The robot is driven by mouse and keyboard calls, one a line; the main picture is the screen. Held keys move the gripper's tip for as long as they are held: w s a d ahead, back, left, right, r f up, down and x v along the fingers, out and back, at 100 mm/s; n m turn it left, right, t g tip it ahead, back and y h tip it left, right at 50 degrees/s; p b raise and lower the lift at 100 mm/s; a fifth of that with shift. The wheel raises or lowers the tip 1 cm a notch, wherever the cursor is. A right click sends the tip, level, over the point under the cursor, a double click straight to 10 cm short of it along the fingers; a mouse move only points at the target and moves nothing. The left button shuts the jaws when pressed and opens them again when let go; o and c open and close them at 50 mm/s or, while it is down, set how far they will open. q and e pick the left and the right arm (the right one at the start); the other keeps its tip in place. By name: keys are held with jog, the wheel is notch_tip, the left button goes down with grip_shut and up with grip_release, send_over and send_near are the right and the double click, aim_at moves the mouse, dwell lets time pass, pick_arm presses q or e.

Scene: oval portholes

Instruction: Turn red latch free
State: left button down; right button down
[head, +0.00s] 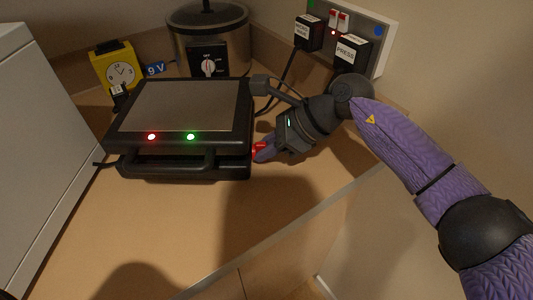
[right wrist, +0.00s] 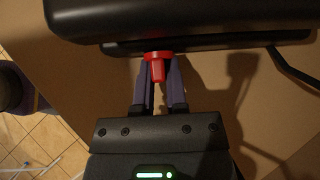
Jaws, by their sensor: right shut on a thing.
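A red latch (head: 258,149) sits on the right side of a black sandwich-maker-like appliance (head: 180,108). It shows larger in the right wrist view (right wrist: 157,66), at the appliance's edge. My right gripper (head: 262,154) reaches it from the right. In the right wrist view its two purple fingers (right wrist: 157,78) are shut on the red latch, one on each side. The fingers hide part of the latch in the head view. The appliance's lid is down, with a red and a green light lit on its front edge. My left gripper is not in view.
A yellow timer (head: 118,66) and a cooker with a dial (head: 208,42) stand behind the appliance. Plugs sit in a wall socket (head: 377,45) at the back right, with cables hanging down. A white box (head: 38,120) stands at left. The counter in front (head: 150,215) is clear.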

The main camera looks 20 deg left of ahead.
jog(key=shift+f+m+g+b, duration=0.1)
jog(key=shift+m+g+b, duration=0.25)
jog(key=shift+b, duration=0.2)
jog(key=c, duration=0.9)
grip_release()
jog(key=shift+c, duration=0.2)
jog(key=shift+w, duration=0.1)
jog(key=p+v, duration=0.1)
jog(key=v, duration=0.8)
jog(key=shift+a+p, duration=0.15)
jog(key=shift+p, duration=0.15)
jog(key=shift+w+d+r, duration=0.2)
jog(key=shift+d+r, duration=0.15)
jog(key=shift+r, duration=0.05)
